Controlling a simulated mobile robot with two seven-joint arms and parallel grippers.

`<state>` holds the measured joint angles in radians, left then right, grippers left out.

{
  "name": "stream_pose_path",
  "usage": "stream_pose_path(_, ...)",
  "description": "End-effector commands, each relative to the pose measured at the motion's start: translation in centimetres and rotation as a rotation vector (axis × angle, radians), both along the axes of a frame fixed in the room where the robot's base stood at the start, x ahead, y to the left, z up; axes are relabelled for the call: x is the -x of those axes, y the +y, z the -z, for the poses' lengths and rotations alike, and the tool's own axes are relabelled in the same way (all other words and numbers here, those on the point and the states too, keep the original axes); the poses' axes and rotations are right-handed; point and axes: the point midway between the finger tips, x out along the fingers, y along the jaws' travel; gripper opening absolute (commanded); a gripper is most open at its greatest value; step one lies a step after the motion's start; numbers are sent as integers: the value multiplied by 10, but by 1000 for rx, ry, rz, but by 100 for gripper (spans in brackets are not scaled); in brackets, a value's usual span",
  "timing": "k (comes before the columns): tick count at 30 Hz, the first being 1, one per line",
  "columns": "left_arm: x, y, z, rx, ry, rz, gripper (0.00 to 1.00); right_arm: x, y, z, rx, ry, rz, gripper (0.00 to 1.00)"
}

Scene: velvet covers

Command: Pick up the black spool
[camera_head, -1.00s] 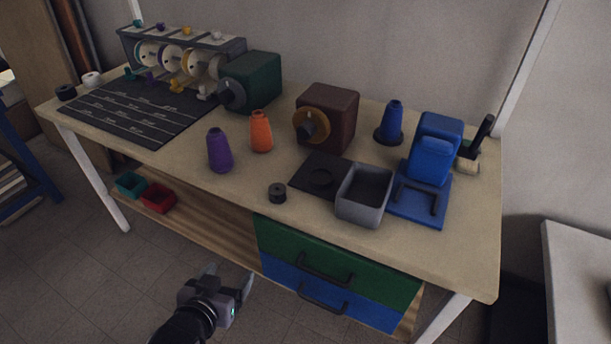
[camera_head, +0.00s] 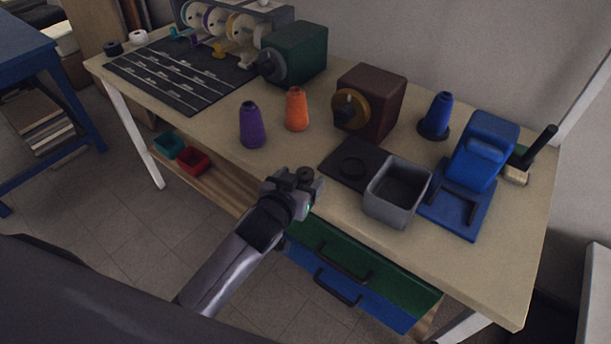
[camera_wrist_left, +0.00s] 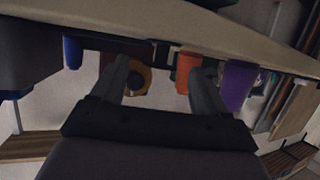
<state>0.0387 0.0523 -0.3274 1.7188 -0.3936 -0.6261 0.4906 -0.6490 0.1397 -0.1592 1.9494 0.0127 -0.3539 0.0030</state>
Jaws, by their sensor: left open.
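The small black spool (camera_head: 305,174) stands near the front edge of the worktable, partly hidden behind my left gripper (camera_head: 296,182) in the head view. My left gripper is open and empty at the table's front edge, its fingers pointing towards the spool. In the left wrist view, which is upside down, the black spool (camera_wrist_left: 162,57) appears beyond and between the two spread fingers (camera_wrist_left: 162,85). Another dark spool (camera_head: 112,48) stands at the table's far left corner. My right gripper is out of view.
Purple (camera_head: 252,126) and orange (camera_head: 296,110) cones stand behind the gripper. A grey bin (camera_head: 397,205) and a dark pad (camera_head: 338,157) lie to the right, with a blue device (camera_head: 480,150) beyond.

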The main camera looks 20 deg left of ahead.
Motion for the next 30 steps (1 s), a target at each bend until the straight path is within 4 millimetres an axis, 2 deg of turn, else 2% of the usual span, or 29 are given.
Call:
stream_pose_path(6, -17, -1, 8, -1, 0, 0, 74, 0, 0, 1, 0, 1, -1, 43)
stream_pose_path(14, -19, -1, 8, 0, -1, 1, 74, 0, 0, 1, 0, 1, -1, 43)
stream_pose_path(15, -19, -1, 8, 0, -1, 1, 71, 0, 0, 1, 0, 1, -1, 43)
stream_pose_path(20, -19, -1, 8, 0, -1, 1, 19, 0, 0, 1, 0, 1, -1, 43)
stream_pose_path(21, -19, -1, 8, 0, 0, 1, 15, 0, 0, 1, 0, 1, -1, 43)
stream_pose_path(30, -19, -1, 7, 0, -1, 0, 15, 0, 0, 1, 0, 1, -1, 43)
